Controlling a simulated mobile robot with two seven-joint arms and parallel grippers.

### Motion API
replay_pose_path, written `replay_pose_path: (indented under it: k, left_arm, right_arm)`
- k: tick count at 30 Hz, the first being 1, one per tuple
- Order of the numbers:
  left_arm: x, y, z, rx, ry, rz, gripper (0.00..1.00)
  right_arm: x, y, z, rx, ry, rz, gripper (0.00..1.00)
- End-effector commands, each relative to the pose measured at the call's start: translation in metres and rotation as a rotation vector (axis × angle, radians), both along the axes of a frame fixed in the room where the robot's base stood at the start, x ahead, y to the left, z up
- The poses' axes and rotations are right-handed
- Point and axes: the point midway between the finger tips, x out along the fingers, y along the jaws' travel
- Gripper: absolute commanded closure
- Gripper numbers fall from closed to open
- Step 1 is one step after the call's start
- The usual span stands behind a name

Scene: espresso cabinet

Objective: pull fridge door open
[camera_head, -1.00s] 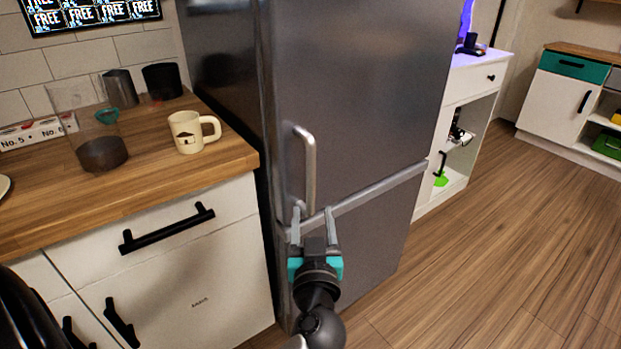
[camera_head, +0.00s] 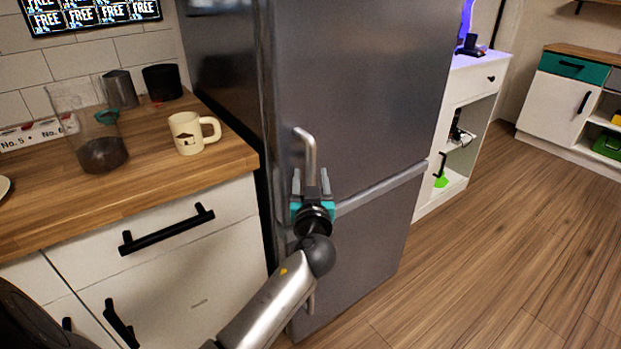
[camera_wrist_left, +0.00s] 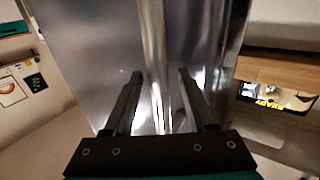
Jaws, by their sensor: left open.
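The fridge (camera_head: 365,95) is a tall grey metal unit, and its upper door looks closed. Its upright silver handle (camera_head: 309,148) is on the left side of the upper door. My left gripper (camera_head: 311,175) is open at the lower part of this handle, one finger to each side, and hides the handle's lower end. In the left wrist view, a bright vertical bar that looks like the handle (camera_wrist_left: 156,60) lies between the open fingers (camera_wrist_left: 160,76). I cannot tell whether the fingers touch it. My right gripper is not in view.
A wooden counter (camera_head: 225,158) with a cream mug (camera_head: 187,134) and a glass jug (camera_head: 88,130) stands left of the fridge. A black drawer handle (camera_head: 167,229) sticks out below it. A white cabinet (camera_head: 465,105) stands to the right. The wooden floor (camera_head: 500,250) is clear.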

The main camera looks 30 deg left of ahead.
Motion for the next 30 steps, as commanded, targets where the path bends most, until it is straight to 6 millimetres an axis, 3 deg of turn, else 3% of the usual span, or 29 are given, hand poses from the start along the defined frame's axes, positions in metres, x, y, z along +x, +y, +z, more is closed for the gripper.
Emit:
replay_pose_path:
  k: [5, 20, 30]
  left_arm:
    - [0.0000, -0.0001, 0.0001, 0.000, 0.000, 0.000, 0.44]
    - [-0.0004, -0.0004, -0.0001, 0.000, 0.000, 0.000, 1.00]
    - [-0.0004, -0.0004, -0.0003, -0.001, 0.001, 0.000, 1.00]
  right_arm:
    - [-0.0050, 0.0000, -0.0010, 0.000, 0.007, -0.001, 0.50]
    - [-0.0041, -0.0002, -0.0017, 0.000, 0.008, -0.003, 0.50]
    - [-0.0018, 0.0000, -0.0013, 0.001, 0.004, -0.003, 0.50]
